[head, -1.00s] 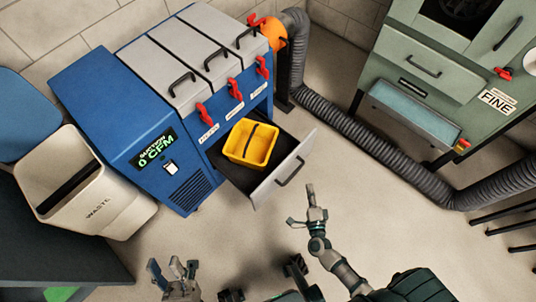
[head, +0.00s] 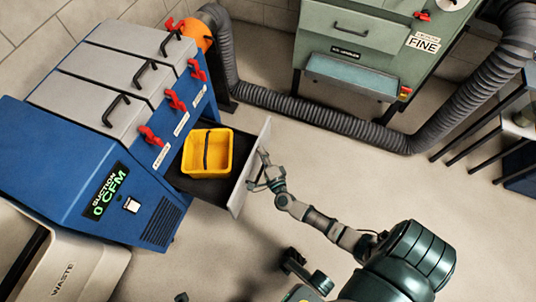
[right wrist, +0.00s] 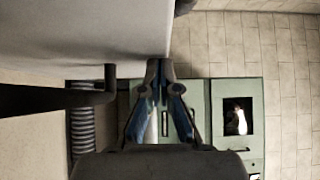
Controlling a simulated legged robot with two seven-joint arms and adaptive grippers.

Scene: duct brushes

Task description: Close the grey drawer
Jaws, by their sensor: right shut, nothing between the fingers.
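The grey drawer (head: 251,170) stands pulled out of the blue suction unit, with a yellow bin (head: 207,152) inside it. Its pale front panel also fills the upper left of the right wrist view (right wrist: 85,32). My right gripper (head: 262,172) is at the outer side of the drawer front, near its handle. In the right wrist view its fingers (right wrist: 160,72) are together and empty, close to the panel's edge, with the dark handle (right wrist: 60,98) to their left. I cannot tell whether they touch the panel. My left gripper is not clearly visible.
The blue unit (head: 85,170) has grey lids with black handles and red latches. A grey hose (head: 320,120) runs along the floor to a green machine (head: 365,35). A waste bin (head: 75,265) stands at lower left. The floor right of the drawer is open.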

